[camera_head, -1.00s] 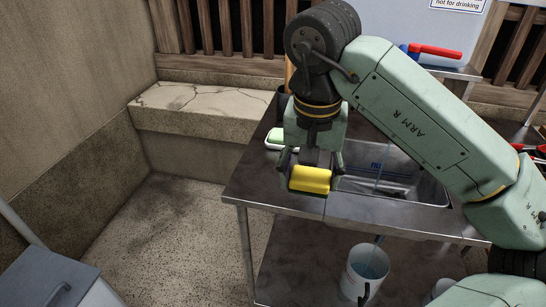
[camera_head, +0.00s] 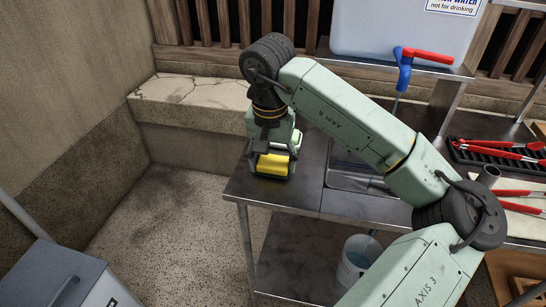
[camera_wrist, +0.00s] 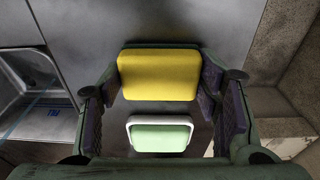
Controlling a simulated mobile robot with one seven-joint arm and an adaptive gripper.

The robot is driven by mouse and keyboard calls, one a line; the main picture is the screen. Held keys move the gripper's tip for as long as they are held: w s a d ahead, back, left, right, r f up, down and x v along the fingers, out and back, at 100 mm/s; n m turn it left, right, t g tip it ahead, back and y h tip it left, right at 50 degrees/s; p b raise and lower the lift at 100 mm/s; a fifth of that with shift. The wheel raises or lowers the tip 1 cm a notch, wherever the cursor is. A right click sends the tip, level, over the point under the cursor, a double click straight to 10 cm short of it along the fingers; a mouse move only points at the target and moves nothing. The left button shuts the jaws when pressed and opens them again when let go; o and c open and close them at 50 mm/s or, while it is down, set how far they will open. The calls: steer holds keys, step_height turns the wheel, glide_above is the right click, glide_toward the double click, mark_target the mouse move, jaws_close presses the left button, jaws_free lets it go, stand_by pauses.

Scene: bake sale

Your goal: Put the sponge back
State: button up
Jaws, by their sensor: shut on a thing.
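The yellow sponge (camera_head: 273,165) is held between the fingers of my gripper (camera_head: 272,160), over the left end of the metal counter. In the wrist view the sponge (camera_wrist: 158,75) sits between the two dark finger pads, gripped at its sides. A small white-rimmed dish with a pale green inside (camera_wrist: 160,137) lies beyond the sponge in that view, lower in the picture and apart from it in the image. In the head view the dish is mostly hidden behind my gripper. The height of the sponge above the counter is hard to tell.
The metal counter (camera_head: 300,195) has a sink (camera_head: 352,177) to the right of my gripper. A white bucket (camera_head: 357,258) stands below. A stone ledge (camera_head: 190,95) is behind left.

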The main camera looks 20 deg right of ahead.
mark_target(271, 166)
steer(key=shift+f, duration=0.1)
steer(key=shift+f+b, duration=0.15)
steer(key=shift+b, duration=0.2)
steer(key=o, duration=1)
steer(key=shift+o, duration=0.2)
steer(key=shift+r, duration=0.2)
steer(key=shift+r+p, duration=0.25)
steer(key=shift+p, duration=0.15)
step_height(271, 166, up, 12)
steer(key=s+b, duration=0.1)
steer(key=b, duration=0.1)
steer(key=shift+a+f, duration=0.2)
steer(key=shift+a, duration=0.25)
steer(key=shift+s, duration=0.1)
